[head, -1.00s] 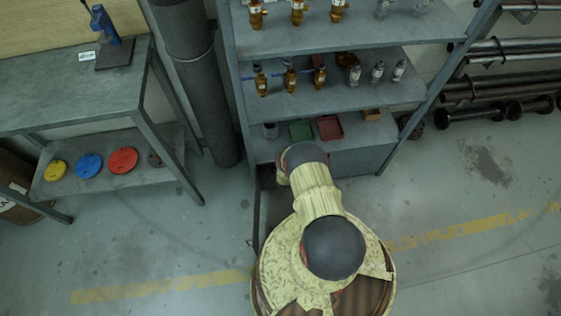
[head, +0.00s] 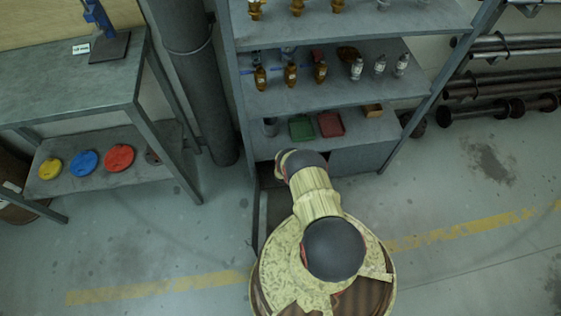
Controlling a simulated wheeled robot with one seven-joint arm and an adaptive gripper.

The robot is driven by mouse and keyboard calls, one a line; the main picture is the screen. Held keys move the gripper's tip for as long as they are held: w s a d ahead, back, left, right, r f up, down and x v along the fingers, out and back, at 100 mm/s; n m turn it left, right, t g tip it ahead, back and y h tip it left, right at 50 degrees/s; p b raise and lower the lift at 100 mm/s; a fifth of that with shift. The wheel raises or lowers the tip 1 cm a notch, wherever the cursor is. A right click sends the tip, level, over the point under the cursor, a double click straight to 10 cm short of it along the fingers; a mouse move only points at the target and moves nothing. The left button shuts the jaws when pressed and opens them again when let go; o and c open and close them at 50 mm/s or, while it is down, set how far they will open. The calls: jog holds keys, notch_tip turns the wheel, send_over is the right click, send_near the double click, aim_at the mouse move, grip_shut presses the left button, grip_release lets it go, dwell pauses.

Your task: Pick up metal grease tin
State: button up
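A small grey metal cylinder (head: 270,127), which looks like the grease tin, stands upright at the left end of the lower shelf (head: 352,131). It is small in the head view and I cannot read any label. My arm, in pale covers with dark joints, reaches toward the shelving from the bottom middle, its far end just below and in front of the tin. My gripper is hidden beneath or beyond the arm, so its fingers and any contact are not seen.
A green tray (head: 301,128), a red tray (head: 331,124) and a small brown block (head: 372,111) share the lower shelf. Several bottle-like fittings stand above. A dark pipe column (head: 197,80) and a workbench (head: 70,88) stand left. Open floor (head: 470,210) lies right.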

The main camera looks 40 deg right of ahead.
jog(key=c, duration=1)
jog(key=shift+c, duration=0.5)
